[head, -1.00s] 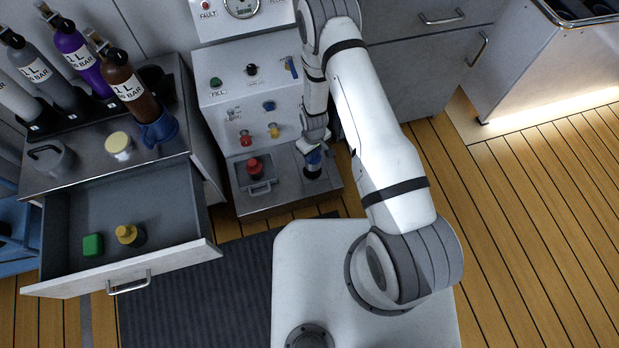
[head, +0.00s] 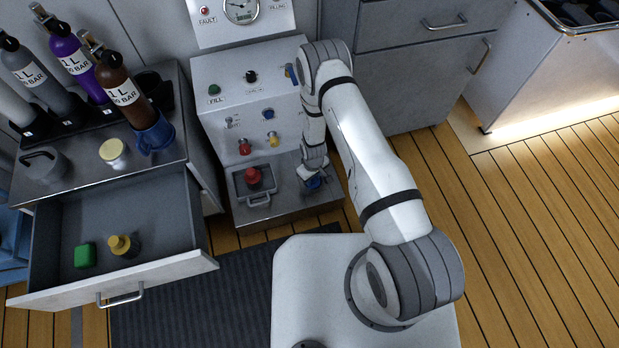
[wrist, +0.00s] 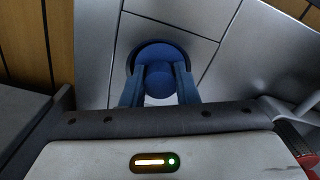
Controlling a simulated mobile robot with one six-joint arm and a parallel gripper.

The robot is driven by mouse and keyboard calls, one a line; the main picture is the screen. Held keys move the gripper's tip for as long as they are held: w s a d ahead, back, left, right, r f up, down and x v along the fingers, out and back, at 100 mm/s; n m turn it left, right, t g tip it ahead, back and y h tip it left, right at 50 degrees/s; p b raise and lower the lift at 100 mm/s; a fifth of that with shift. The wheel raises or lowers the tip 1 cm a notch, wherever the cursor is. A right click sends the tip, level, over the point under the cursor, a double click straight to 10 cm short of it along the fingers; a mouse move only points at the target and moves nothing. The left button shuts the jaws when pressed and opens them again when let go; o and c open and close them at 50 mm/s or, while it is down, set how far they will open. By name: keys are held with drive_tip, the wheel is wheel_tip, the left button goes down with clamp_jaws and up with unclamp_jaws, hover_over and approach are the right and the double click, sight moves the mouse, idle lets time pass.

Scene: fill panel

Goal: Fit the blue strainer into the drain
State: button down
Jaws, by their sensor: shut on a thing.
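The blue strainer (wrist: 160,62) is a round disc with a knob on top. In the wrist view my gripper (wrist: 160,88) is shut on that knob, its two blue fingers on either side. The drain is mostly hidden under the strainer, in the grey metal sump floor (wrist: 185,35), where several seams run together. A thin dark edge shows around the strainer. I cannot tell whether it sits fully down in the drain. In the head view the strainer (head: 313,184) is a small blue patch below my wrist, at the right of the metal tray.
A red-knobbed item (head: 253,177) stands in a recess to the left. The panel (head: 245,95) with valves and knobs rises behind. An open drawer (head: 60,225) at the left holds a green block (head: 85,255) and a yellow-capped item (head: 122,246).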

drive_tip(key=shift+f, duration=0.1)
drive_tip(key=shift+f, duration=0.15)
drive_tip(key=c, duration=1.4)
unclamp_jaws()
